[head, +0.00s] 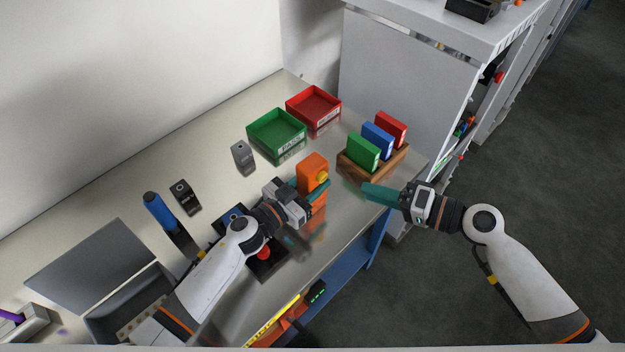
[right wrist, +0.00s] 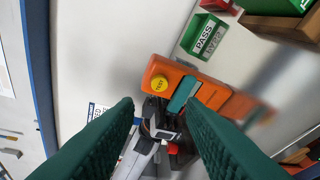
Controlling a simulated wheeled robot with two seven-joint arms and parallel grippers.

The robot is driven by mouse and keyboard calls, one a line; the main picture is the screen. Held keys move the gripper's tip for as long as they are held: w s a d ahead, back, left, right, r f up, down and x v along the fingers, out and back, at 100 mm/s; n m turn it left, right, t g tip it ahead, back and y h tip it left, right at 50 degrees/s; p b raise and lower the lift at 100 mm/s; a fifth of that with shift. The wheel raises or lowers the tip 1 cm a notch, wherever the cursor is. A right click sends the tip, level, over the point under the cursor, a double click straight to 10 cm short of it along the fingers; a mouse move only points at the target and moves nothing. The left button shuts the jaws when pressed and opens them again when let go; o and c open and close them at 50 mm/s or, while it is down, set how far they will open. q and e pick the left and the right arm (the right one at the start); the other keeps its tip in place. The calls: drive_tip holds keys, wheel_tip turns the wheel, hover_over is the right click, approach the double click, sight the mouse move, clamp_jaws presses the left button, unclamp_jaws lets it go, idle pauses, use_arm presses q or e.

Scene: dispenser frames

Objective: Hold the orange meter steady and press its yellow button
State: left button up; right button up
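The orange meter (head: 311,165) stands on the table, with its yellow button (head: 322,176) on the face toward my right arm. My left gripper (head: 310,192) is at the meter's lower part. One teal finger lies across the meter's face below the button; the other is hidden behind it. In the right wrist view the orange meter (right wrist: 205,88) shows with that finger across it and the yellow button (right wrist: 159,83) uncovered. My right gripper (head: 365,190) is open and empty, to the right of the meter and apart from it. Its spread fingers (right wrist: 160,115) point toward the meter.
A green tray (head: 277,149) and a red tray (head: 336,124) stand behind the meter. A wooden holder (head: 352,170) with green, blue and red blocks is at the right table edge. A grey device (head: 242,156) and a black one (head: 185,197) stand to the left.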

idle(0.4)
drive_tip(key=shift+s, duration=0.2)
drive_tip(key=c, duration=0.5)
drive_tip(key=shift+s+m, duration=0.35)
drive_tip(key=shift+m, duration=0.05)
clamp_jaws()
drive_tip(key=shift+s+d+r+m+t+h, duration=0.15)
drive_tip(key=shift+s+d+m+t+h, duration=0.25)
drive_tip(key=shift+s+m, duration=0.55)
drive_tip(key=shift+s+d+r+m+t+h, duration=0.25)
drive_tip(key=shift+s+m+t+h, duration=0.3)
drive_tip(key=shift+m, duration=0.65)
drive_tip(key=shift+s+d+r+m+t+h, duration=0.1)
drive_tip(key=shift+s+d+m+t+h, duration=0.35)
drive_tip(key=shift+s+m, duration=0.55)
drive_tip(key=shift+w+a, duration=0.1)
drive_tip(key=shift+a, duration=0.05)
